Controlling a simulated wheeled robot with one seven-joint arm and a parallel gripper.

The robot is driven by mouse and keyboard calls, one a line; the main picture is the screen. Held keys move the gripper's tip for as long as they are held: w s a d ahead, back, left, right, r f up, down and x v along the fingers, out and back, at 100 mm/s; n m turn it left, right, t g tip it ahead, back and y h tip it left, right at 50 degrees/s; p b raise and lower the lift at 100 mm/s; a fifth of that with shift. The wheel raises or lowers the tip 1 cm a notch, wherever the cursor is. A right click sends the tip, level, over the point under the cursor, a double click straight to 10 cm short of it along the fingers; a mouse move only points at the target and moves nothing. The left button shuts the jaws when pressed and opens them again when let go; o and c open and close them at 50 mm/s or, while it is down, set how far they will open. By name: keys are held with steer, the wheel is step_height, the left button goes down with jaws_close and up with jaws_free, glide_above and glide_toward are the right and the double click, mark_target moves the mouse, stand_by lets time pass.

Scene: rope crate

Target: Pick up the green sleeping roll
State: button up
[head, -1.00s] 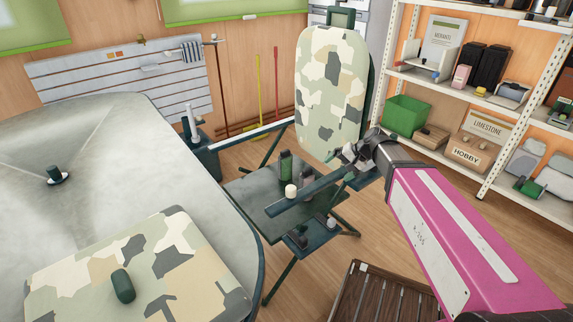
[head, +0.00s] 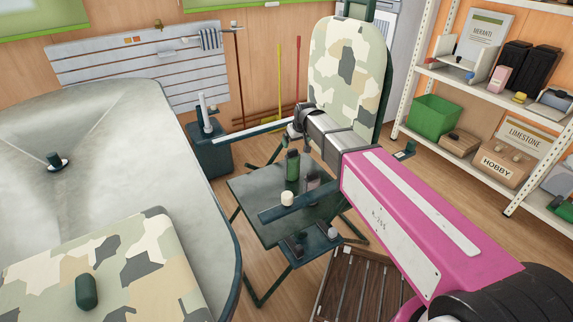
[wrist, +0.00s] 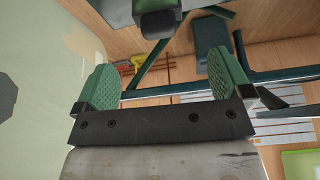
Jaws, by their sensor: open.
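A dark green capsule-shaped roll (head: 86,291), which looks like the sleeping roll, lies on a camouflage-patterned pad (head: 150,262) at the lower left of the head view. My gripper (head: 294,131) is well away from it, up and to the right, in front of a tall camouflage panel (head: 347,62). The arm partly hides the gripper there. In the wrist view my gripper (wrist: 163,84) shows two green textured pads spread wide apart, with nothing held between them. I do not make out the roll in the wrist view.
A folding table (head: 262,213) with bottles and small items stands below my arm. A large grey rounded surface (head: 110,130) fills the left. Shelves (head: 480,90) with a green bin (head: 435,117) stand at right. A slatted wooden crate (head: 350,285) is on the floor.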

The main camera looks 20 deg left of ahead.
mark_target(293, 151)
steer(key=x, duration=0.4)
steer(key=shift+a+f, duration=0.25)
steer(key=shift+f, duration=0.05)
steer(key=shift+x, duration=2.9)
steer(key=shift+w+d, duration=0.15)
steer(key=shift+d, duration=0.1)
steer(key=c, duration=1.1)
